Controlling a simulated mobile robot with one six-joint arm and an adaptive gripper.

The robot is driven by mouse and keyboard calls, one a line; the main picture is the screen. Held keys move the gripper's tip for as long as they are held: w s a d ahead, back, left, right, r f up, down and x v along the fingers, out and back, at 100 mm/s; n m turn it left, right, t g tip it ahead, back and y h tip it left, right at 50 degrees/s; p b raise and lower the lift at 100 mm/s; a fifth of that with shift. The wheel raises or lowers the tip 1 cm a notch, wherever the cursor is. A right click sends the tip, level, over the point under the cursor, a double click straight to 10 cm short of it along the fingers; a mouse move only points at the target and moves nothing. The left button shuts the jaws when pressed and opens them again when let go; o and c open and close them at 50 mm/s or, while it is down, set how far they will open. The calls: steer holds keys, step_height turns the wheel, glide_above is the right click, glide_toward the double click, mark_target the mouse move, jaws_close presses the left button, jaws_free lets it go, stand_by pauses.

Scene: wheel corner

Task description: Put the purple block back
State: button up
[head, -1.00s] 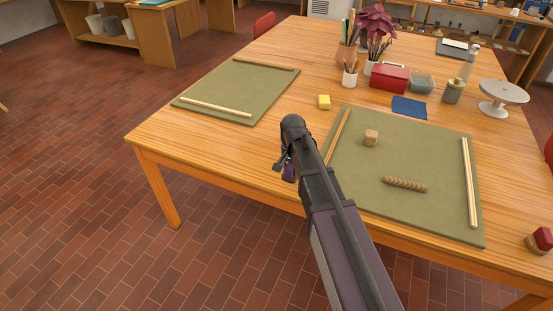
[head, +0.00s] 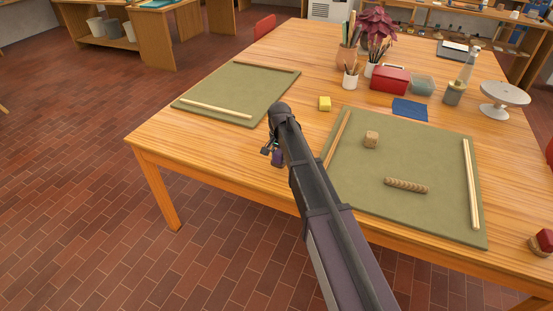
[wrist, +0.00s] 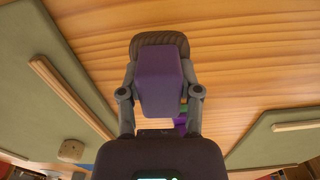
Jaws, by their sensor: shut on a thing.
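The purple block (wrist: 160,82) is held between the fingers of my gripper (wrist: 160,100) in the wrist view. In the head view my gripper (head: 271,149) is over the near part of the wooden table, left of the right green mat, and the purple block (head: 278,158) shows under the arm's end. In the wrist view a small green and purple patch (wrist: 181,121) shows just behind the block by the right finger. Most of it is hidden, and I cannot tell what it is.
A yellow block (head: 324,103) stands on the table (head: 170,141) between the left mat (head: 230,96) and the right mat (head: 440,150). A wooden block (head: 371,139) and a ridged roll (head: 407,185) lie on the right mat. Pots and a red box (head: 390,79) stand farther back.

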mark_target(276, 158)
steer(key=shift+w+a+f, duration=0.1)
steer(key=shift+w+a, duration=0.15)
steer(key=shift+w, duration=0.3)
steer(key=shift+w+a+f+b, duration=0.4)
steer(key=shift+w+f+b, duration=0.25)
steer(key=shift+f+b, duration=0.95)
steer(key=shift+b, duration=0.1)
steer(key=shift+f, duration=0.25)
steer(key=o, duration=1)
steer(key=shift+r, duration=0.2)
step_height(276, 158, up, 6)
steer(key=p, duration=0.5)
steer(key=shift+w+a+f, duration=0.1)
steer(key=shift+a+f, duration=0.05)
steer(key=shift+f, duration=0.05)
step_height(276, 158, up, 8)
steer(key=p, duration=0.8)
